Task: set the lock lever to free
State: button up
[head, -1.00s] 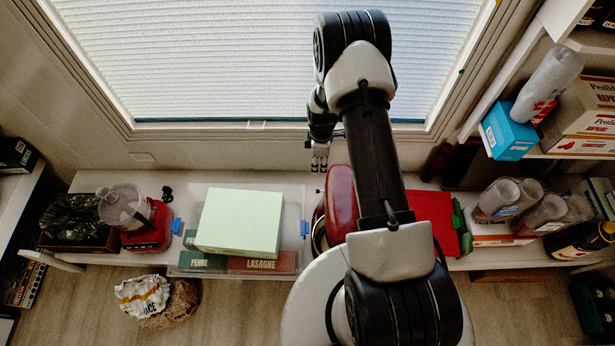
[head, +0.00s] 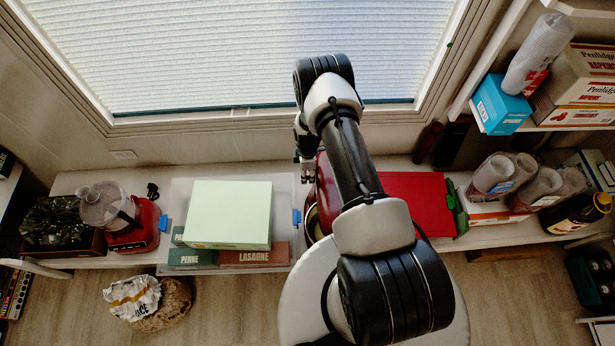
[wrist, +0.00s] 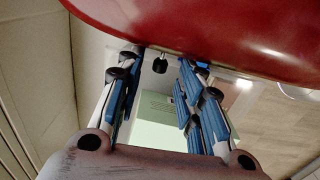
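The red stand mixer (head: 324,190) stands on the low shelf, largely hidden behind my arm. Its glossy red head (wrist: 215,28) fills the top of the wrist view. A small black knob on a short stem, which looks like the lock lever (wrist: 160,65), sticks out at the edge of the red head. My gripper (wrist: 163,72) is open, one blue-padded finger on each side of the knob in the picture. I cannot tell whether either finger touches it. In the head view my gripper (head: 305,175) is at the mixer's left side, and the lever is hidden.
A pale green box (head: 228,215) lies left of the mixer, on penne and lasagne boxes. A red food processor (head: 137,232) stands farther left. A red flat lid or box (head: 408,200) lies to the right. The window (head: 240,55) is behind.

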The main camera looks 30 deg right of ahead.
jog(key=shift+f, duration=0.85)
jog(key=shift+c, duration=0.3)
grip_shut()
jog(key=shift+s, duration=0.1)
